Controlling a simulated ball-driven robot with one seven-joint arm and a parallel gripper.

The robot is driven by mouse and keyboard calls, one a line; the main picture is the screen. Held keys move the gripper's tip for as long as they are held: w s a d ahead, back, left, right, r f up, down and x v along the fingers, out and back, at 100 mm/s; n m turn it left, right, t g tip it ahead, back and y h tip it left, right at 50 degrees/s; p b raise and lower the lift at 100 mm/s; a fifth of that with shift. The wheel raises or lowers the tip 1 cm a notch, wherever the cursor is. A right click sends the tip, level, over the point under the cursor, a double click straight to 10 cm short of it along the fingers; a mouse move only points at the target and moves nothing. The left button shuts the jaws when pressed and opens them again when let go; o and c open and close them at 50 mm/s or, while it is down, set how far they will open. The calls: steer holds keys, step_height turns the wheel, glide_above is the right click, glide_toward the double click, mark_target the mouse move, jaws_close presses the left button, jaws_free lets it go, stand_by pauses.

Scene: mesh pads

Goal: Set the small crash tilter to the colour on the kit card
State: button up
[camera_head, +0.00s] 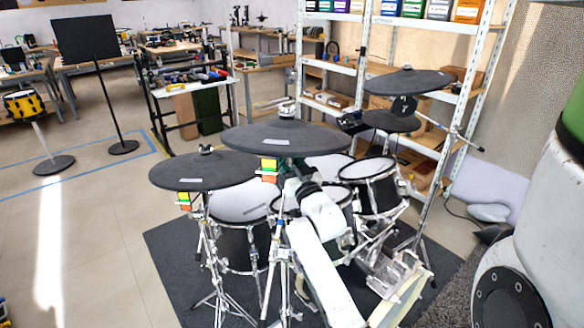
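Two dark cymbal pads stand at the front of the drum kit, a left one (205,172) and a larger middle one (283,138). Under the middle pad is a similar unit (269,168) with yellow, red and green parts. I cannot tell which pad is the small crash. My white arm reaches up from the bottom, and its end, my gripper (294,188), is just right of the middle unit. Its fingers are too small and hidden to read. I cannot make out a kit card.
More pads (408,82) stand at the right on thin stands. Drums (371,185) and metal legs crowd the dark mat (170,245). A black panel on a stand (85,38) and a yellow drum (25,105) are at the left. The left floor is mostly free.

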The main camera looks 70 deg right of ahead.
steer(key=b+v, duration=1.1)
stand_by(0.4)
steer(key=shift+w, duration=0.1)
stand_by(0.5)
